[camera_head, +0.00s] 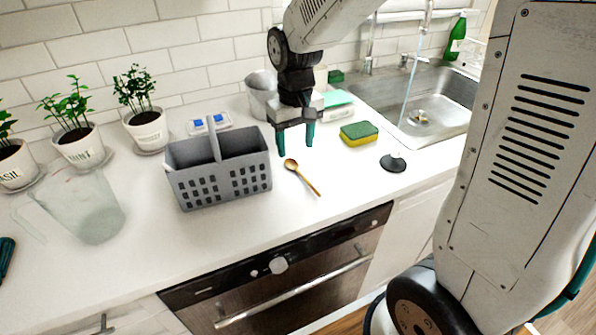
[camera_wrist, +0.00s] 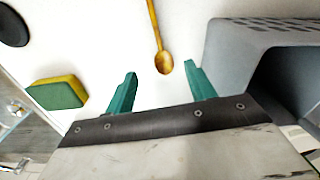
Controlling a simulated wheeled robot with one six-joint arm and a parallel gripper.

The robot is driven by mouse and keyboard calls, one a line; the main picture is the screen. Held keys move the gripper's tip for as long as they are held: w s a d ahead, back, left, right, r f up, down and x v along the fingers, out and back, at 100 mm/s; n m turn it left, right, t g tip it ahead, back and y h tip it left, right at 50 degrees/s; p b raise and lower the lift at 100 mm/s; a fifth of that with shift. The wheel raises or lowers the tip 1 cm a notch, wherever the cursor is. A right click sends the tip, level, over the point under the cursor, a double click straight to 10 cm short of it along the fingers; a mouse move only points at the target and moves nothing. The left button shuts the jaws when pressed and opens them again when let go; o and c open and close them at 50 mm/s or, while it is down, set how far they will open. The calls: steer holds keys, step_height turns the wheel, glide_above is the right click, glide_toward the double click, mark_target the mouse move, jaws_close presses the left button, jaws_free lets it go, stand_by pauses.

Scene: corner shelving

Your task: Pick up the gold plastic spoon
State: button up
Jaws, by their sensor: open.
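The gold plastic spoon (camera_head: 302,177) lies flat on the white counter in the head view. Its bowl is at the upper left and its handle runs toward the counter's front edge. In the wrist view the spoon (camera_wrist: 163,58) lies with its bowl just beyond and between the fingertips. My gripper (camera_head: 295,147) is open and empty. Its teal fingers point down above the counter, close to the spoon's bowl. They also show in the wrist view (camera_wrist: 161,73), apart on either side of the bowl, with nothing between them.
A grey caddy (camera_head: 222,186) stands close left of the spoon; it fills the right side of the wrist view. A green-yellow sponge (camera_head: 359,134) and a dark round sink plug (camera_head: 393,163) lie to the right, before the sink (camera_head: 440,88). A clear pitcher (camera_head: 84,208) stands far left.

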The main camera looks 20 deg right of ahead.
mark_target(294, 166)
steer(key=f, duration=0.5)
steer(key=shift+w+a+f, duration=0.15)
steer(key=shift+a+f, duration=0.05)
steer(key=shift+c, duration=0.3)
steer(key=c, duration=1)
